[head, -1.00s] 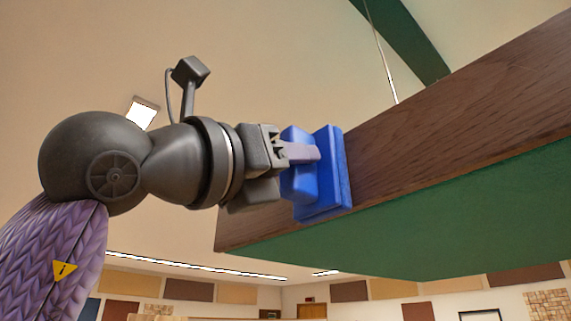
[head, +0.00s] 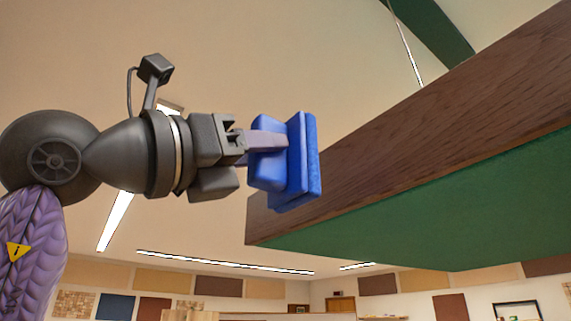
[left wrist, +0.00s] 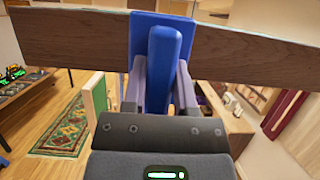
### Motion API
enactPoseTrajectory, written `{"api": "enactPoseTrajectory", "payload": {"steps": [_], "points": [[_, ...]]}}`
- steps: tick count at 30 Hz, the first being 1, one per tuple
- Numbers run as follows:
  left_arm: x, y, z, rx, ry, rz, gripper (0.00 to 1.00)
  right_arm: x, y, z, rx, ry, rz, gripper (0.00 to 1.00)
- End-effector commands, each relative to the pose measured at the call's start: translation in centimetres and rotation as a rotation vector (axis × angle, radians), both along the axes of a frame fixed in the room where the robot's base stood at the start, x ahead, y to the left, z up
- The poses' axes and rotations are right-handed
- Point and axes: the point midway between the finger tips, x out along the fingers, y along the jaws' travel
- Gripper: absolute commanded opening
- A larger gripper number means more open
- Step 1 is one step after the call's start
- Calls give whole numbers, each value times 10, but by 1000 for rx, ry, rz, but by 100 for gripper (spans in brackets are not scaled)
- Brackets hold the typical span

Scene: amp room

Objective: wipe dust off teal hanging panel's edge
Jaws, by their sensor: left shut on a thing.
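The hanging panel has a brown wood-grain edge (head: 430,130) and a green underside (head: 430,215). It crosses the right side of the head view, and its edge also spans the top of the left wrist view (left wrist: 250,45). My left gripper (head: 262,146) is shut on a blue pad (head: 304,165) by its block-shaped handle. The pad's flat face is toward the wooden edge, near the panel's left corner. I cannot tell whether they touch. In the left wrist view the pad (left wrist: 163,50) covers part of the edge. I cannot make out dust. My right gripper is out of view.
A thin cable (head: 405,45) runs up above the panel, and a green beam (head: 435,35) crosses the ceiling. In the left wrist view a patterned rug (left wrist: 65,130) and a table (left wrist: 25,85) are far below.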

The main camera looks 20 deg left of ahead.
Motion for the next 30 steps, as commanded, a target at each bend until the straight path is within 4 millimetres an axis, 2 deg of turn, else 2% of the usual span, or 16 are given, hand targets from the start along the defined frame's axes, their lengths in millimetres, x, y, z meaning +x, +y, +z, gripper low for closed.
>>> {"api": "enactPoseTrajectory", "payload": {"steps": [3, 13, 21, 30], "points": [[-7, 5, 0, 0, 0, 1, 0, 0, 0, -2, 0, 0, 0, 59], [-9, 7, 0, -1, -1, 0, 0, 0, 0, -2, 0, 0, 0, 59], [-31, 24, 0, 0, 0, 1, 0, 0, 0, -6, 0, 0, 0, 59], [-31, 24, 0, 0, 0, 0, 0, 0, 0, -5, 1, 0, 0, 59]]}}
